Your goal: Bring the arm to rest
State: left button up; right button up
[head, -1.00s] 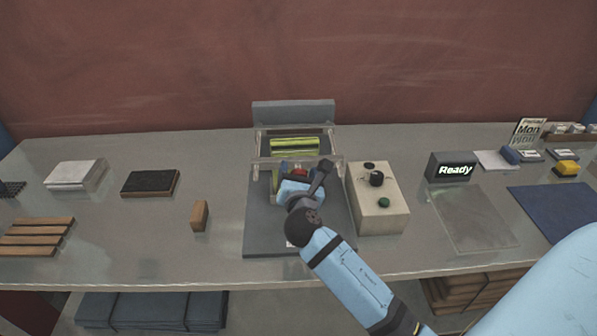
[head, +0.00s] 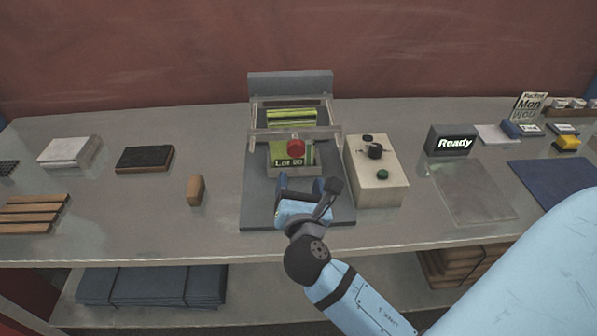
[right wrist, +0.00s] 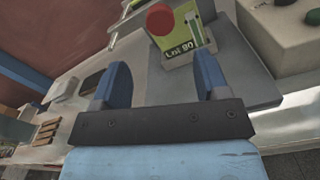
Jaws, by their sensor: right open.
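My right gripper (head: 300,184) is over the front of the grey base plate of the filler (head: 262,212). Its two blue fingers are apart with nothing between them, as the right wrist view (right wrist: 165,85) also shows. Beyond the fingers, apart from them, is a green packet marked "Lot 90" (head: 279,155) in a holder, with a red knob (head: 296,147) in front of it. The knob also shows in the right wrist view (right wrist: 160,19). My left gripper is not in view.
A beige control box (head: 378,180) with black knobs and a green button stands right of the plate. A "Ready" display (head: 452,140) and a clear sheet (head: 470,190) are further right. A wooden block (head: 196,190) stands left. Table is clear between block and plate.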

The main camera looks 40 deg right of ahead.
jog(key=shift+s+a, duration=0.15)
jog(key=shift+s, duration=0.15)
dwell(0.4)
jog(key=s+a+f+m+g+y+p, duration=0.1)
jog(key=s+a+f+m+y, duration=0.1)
jog(key=s+f+m+y, duration=0.2)
jog(key=s+a+f+m+g+y+p, duration=0.2)
jog(key=s+a+f+m+y, duration=0.1)
jog(key=f+m, duration=0.7)
jog(key=s+a+f+m+g+y+p, duration=0.1)
jog(key=s+a+f+m+y+p, duration=0.1)
jog(key=s+f+m+y, duration=0.3)
notch_tip(320, 180, down, 3)
jog(key=a+m, duration=0.1)
jog(key=m, duration=0.3)
jog(key=shift+s+f, duration=0.1)
